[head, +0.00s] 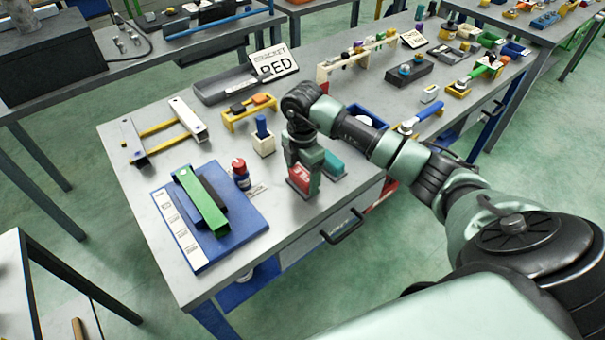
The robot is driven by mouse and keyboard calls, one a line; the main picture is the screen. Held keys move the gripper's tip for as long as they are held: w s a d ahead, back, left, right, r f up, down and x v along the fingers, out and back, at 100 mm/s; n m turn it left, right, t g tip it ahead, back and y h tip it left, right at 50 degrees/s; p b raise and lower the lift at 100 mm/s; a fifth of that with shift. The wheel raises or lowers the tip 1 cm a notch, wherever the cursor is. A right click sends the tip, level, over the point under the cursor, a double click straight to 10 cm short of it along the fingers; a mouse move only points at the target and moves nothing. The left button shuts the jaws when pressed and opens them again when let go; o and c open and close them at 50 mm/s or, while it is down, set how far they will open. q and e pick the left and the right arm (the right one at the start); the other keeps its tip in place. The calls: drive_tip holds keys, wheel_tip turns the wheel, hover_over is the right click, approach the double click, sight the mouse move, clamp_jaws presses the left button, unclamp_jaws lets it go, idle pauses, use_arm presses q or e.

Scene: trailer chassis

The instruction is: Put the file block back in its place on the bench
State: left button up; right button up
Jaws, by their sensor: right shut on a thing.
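My right gripper (303,182) points down at the bench (225,140), near its front edge. It is shut on a small red block with white marks (300,176), which I take to be the file block. The fingers cover part of it, and its underside is hidden, so I cannot tell whether it touches the bench top. A teal block (333,165) lies just right of the gripper, partly hidden behind it. My left gripper is not in view.
A blue board (250,237) with a green bar (203,203) lies at front left. A red-capped bottle (241,172), a white block with a blue peg (263,140) and a yellow rack (248,113) stand left of the gripper. A bench handle (343,230) juts out in front.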

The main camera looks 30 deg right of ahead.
sight(302, 174)
drive_tip(key=shift+f, duration=0.1)
drive_tip(key=o, duration=1.6)
drive_tip(key=shift+r, duration=0.5)
drive_tip(key=shift+r+b, duration=1.2)
drive_tip(key=shift+r, duration=4.45)
